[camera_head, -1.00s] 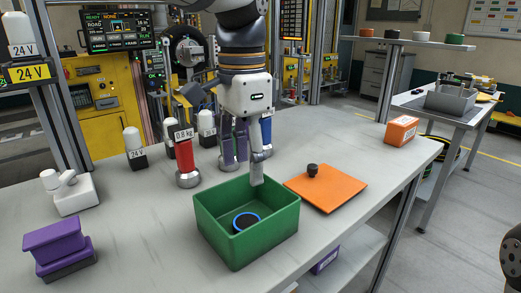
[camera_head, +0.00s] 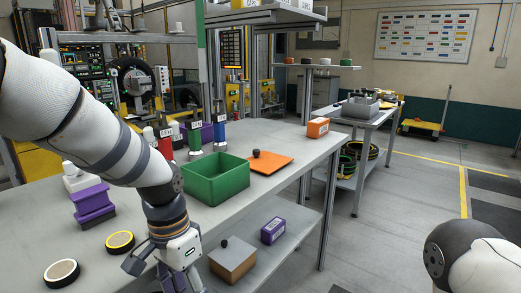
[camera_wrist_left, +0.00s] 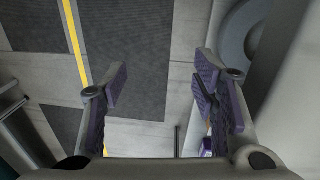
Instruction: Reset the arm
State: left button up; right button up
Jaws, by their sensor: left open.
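My left arm comes in from the left in the head view. Its gripper (camera_head: 183,280) hangs at the table's front edge, partly cut off by the bottom of the picture. In the left wrist view the two purple-padded fingers (camera_wrist_left: 160,88) stand wide apart, with only floor between them. The green bin (camera_head: 216,180) stands on the table beyond the gripper, clear of it. My right gripper is out of view; only part of my right arm shows at the lower right.
An orange lid (camera_head: 268,163) with a black knob lies beside the bin. A cardboard box (camera_head: 233,261) and purple box (camera_head: 273,231) sit on the lower shelf.

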pick_arm(q)
jog(key=s+a+f+n, duration=0.2)
jog(key=s+f, duration=0.6)
jog(key=f, duration=0.1)
jog(key=s+a+f+n, duration=0.2)
jog(key=s+f, duration=0.7)
jog(key=f, duration=0.1)
jog(key=s+a+f+n, duration=0.1)
jog(key=s+a, duration=0.1)
jog(key=s, duration=0.7)
jog(key=s+a+f+n+g, duration=0.1)
jog(key=s+a+n, duration=0.1)
jog(key=s, duration=0.7)
jog(key=shift+a+f+y, duration=0.35)
jog(key=shift+f+y, duration=0.05)
